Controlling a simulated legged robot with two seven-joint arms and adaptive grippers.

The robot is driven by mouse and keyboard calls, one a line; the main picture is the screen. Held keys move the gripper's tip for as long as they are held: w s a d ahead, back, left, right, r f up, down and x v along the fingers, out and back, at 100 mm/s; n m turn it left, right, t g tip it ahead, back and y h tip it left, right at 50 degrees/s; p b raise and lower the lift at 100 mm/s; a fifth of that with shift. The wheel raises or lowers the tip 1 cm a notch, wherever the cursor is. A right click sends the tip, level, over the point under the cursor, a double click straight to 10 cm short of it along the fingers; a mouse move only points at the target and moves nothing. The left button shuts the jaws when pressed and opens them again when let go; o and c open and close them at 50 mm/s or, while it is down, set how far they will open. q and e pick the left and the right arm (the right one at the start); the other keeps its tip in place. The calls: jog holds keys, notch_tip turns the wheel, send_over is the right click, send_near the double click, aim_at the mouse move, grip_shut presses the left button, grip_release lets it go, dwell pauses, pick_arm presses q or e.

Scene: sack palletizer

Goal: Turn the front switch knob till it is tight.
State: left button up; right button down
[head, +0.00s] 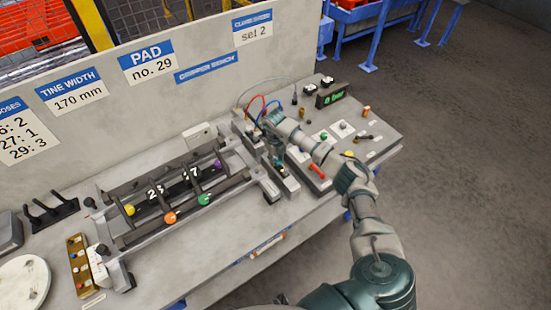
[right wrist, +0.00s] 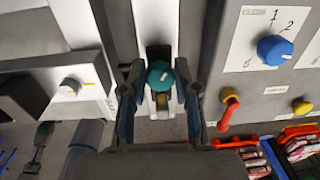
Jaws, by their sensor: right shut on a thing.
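A teal knob (right wrist: 160,75) with a white mark sits between the fingers of my right gripper (right wrist: 160,86) in the right wrist view. I take it to be the front switch knob. The fingers are shut on its two sides. It sits over a pale narrow strip with a dark slot. My left gripper is not in view.
A panel (right wrist: 250,50) with a blue knob (right wrist: 275,50) marked 1 and 2, a red lever (right wrist: 229,103) and a yellow knob (right wrist: 301,106) lies close on the right.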

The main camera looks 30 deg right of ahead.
jog(key=m, duration=0.3)
jog(key=shift+d+m, duration=0.15)
jog(key=shift+m, duration=0.25)
jog(key=m+p, duration=0.1)
jog(key=m, duration=0.1)
jog(key=shift+m, duration=0.4)
jog(key=m+p, duration=0.1)
jog(key=m, duration=0.3)
jog(key=shift+s, duration=0.1)
jog(key=shift+f+m+p, duration=0.15)
jog(key=shift+m+p, duration=0.15)
jog(key=shift+m, duration=0.6)
jog(key=shift+a, duration=0.2)
